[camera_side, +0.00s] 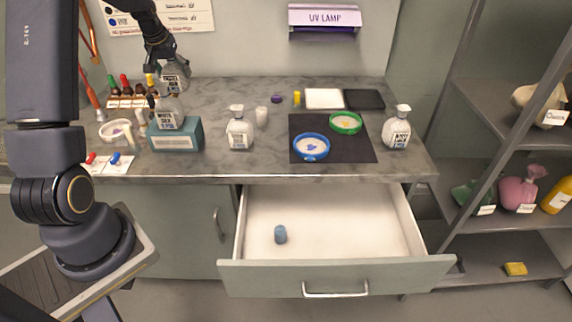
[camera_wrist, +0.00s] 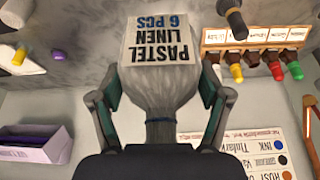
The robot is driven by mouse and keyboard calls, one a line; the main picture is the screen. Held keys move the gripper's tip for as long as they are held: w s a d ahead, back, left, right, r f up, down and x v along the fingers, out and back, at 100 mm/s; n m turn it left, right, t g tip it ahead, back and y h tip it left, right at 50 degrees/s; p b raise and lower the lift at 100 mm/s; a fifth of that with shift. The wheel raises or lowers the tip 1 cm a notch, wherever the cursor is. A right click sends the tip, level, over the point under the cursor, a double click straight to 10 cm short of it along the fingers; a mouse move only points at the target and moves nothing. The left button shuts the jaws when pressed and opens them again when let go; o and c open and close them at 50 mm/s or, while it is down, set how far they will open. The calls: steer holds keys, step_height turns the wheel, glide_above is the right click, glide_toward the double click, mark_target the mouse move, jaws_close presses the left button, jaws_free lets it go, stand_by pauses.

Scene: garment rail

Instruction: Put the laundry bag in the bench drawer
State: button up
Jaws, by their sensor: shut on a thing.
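My gripper (camera_side: 164,56) is shut on the neck of a grey bag (camera_side: 175,79) above the back left of the bench. In the wrist view the bag (camera_wrist: 160,82) sits between my two fingers (camera_wrist: 160,105), its white label reading "PASTEL LINEN 6 PCS". The bench drawer (camera_side: 335,274) is pulled open at the front, right of my gripper and lower. A small blue cylinder (camera_side: 280,234) lies inside it; the rest of its floor is bare.
A rack of coloured bottles (camera_side: 130,99) is close to the held bag. A blue dish (camera_side: 311,147) and a green-rimmed dish (camera_side: 346,124) sit on a black mat (camera_side: 347,153). A UV lamp (camera_side: 324,18) is on the wall. Shelves (camera_side: 510,140) stand right.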

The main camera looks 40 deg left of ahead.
mark_target(173, 67)
step_height(173, 67, up, 5)
steer(key=shift+d+f, duration=0.15)
steer(key=w+d+m+t+h, duration=0.15)
steer(key=w+d+m, duration=0.35)
steer(key=d, duration=0.9)
steer(key=w+d+m+h, duration=0.25)
steer(key=w+d, duration=0.35)
steer(key=d, duration=0.9)
steer(key=s+d+m+g+h, duration=0.1)
steer(key=s+d+m, duration=0.15)
steer(key=d, duration=0.65)
steer(key=s+d+m, duration=0.2)
steer(key=d+m, duration=0.2)
steer(key=d, duration=0.6)
steer(key=s+d+m+g+h, duration=0.1)
steer(key=s+d+m, duration=0.15)
steer(key=d, duration=0.65)
steer(key=shift+m+t, duration=0.25)
steer(key=shift+m, duration=0.2)
steer(key=f, duration=4)
steer(key=shift+w+a+f, duration=0.15)
steer(key=shift+a, duration=0.05)
steer(key=shift+f, duration=0.15)
steer(key=o, duration=1.3)
